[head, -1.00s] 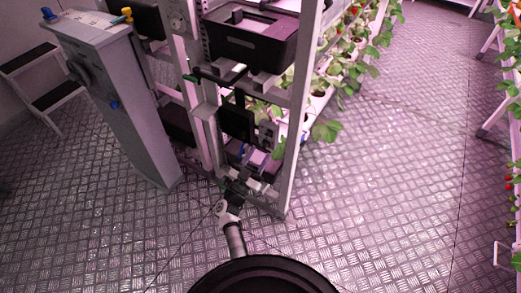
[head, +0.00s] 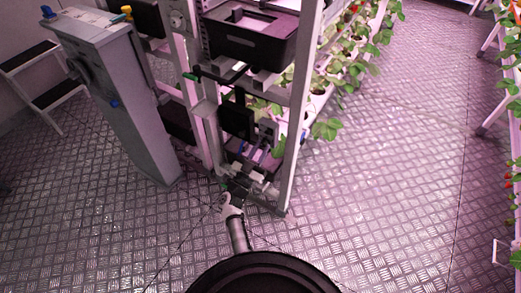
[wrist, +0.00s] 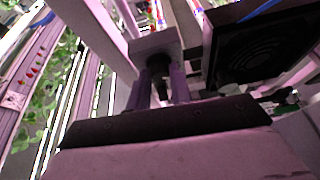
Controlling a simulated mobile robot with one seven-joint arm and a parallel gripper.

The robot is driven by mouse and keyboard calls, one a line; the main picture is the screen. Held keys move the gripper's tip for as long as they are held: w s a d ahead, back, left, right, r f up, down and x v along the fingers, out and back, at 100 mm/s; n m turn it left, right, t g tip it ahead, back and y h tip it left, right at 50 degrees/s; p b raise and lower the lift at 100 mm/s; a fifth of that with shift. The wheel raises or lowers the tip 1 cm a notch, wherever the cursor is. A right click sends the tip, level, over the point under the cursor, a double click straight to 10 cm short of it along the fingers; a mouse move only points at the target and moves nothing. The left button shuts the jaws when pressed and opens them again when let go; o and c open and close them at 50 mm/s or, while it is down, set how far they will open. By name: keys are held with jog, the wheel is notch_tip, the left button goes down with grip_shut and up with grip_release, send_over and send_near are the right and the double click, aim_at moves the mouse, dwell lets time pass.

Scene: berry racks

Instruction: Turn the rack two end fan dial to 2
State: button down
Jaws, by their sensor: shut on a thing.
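The fan dial is a dark round knob (wrist: 158,64) under a pale box (wrist: 155,42) in the wrist view. My gripper (wrist: 162,92) has its two fingers on either side of the knob and is shut on it. The dial's marks and setting cannot be read. The black end fan (wrist: 262,50) with its round grille is just right of the box. In the head view my gripper (head: 238,186) is low at the near end of the rack (head: 293,150), and the dial cannot be made out there.
A grey cabinet (head: 125,110) with blue and yellow knobs stands left of the rack. A black bin (head: 250,40) sits on the rack's upper level. A step stool (head: 45,90) is at far left. The metal floor (head: 390,190) to the right is clear.

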jog(key=shift+f+m, duration=0.1)
jog(key=shift+m, duration=0.3)
jog(key=shift+a+m+g+h+b, duration=0.15)
jog(key=shift+m+g+h+b, duration=0.25)
jog(key=shift+m+h+b, duration=0.5)
jog(key=shift+w+a+r+m+g+h+b, duration=0.1)
jog(key=shift+m+g+h+b, duration=0.5)
jog(key=shift+m, duration=1.6)
jog(key=shift+a+r+m+g+h+b, duration=0.15)
jog(key=shift+m+g+b, duration=0.8)
jog(key=shift+m, duration=1.25)
jog(key=shift+w+r+m+g+h+b, duration=0.1)
jog(key=shift+m+g+h+b, duration=0.35)
jog(key=shift+m+g, duration=1.2)
jog(key=shift+m+t, duration=0.4)
jog(key=shift+m, duration=0.45)
jog(key=c, duration=1.3)
grip_release()
jog(key=shift+o, duration=0.2)
